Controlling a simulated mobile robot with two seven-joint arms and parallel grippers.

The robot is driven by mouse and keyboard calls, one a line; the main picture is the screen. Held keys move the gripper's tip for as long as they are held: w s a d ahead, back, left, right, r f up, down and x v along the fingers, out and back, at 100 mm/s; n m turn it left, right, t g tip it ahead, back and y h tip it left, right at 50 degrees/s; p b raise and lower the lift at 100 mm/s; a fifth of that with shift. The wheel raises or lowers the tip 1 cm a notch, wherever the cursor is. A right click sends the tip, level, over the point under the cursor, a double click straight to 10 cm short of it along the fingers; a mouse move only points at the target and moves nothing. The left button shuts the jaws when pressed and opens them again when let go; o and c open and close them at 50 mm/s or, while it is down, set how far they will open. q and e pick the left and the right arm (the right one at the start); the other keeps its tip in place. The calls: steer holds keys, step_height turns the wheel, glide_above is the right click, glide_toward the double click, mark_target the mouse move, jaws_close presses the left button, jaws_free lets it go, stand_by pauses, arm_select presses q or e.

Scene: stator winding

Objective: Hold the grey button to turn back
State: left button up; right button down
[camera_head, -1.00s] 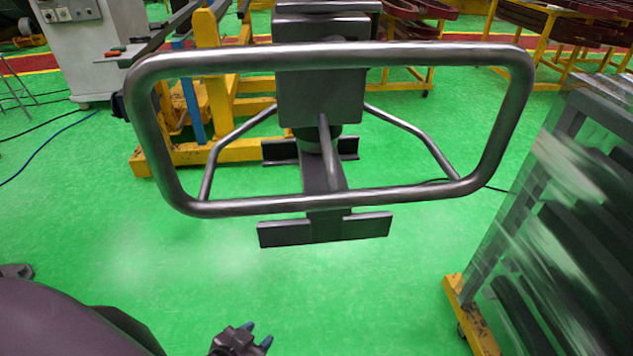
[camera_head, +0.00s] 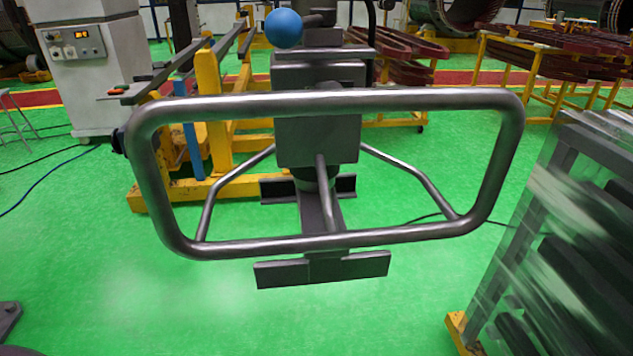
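I cannot make out a button that is clearly grey. A grey metal stand (camera_head: 318,140) with a large rounded tube frame (camera_head: 330,103) fills the middle of the head view. A blue ball knob (camera_head: 284,28) sits at the top of the stand. A small orange-red piece (camera_head: 115,91) lies at the end of a grey bar at the upper left; its details are too small to tell. A control box (camera_head: 75,42) with a lit display and small knobs is on the grey cabinet behind. Neither of my grippers is in view.
Yellow posts and beams (camera_head: 208,85) stand behind the tube frame on the left. A grey rack with clear sheeting (camera_head: 560,230) blocks the right side. Racks with dark red coils (camera_head: 560,65) are at the back. Green floor (camera_head: 130,285) is open at the lower left.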

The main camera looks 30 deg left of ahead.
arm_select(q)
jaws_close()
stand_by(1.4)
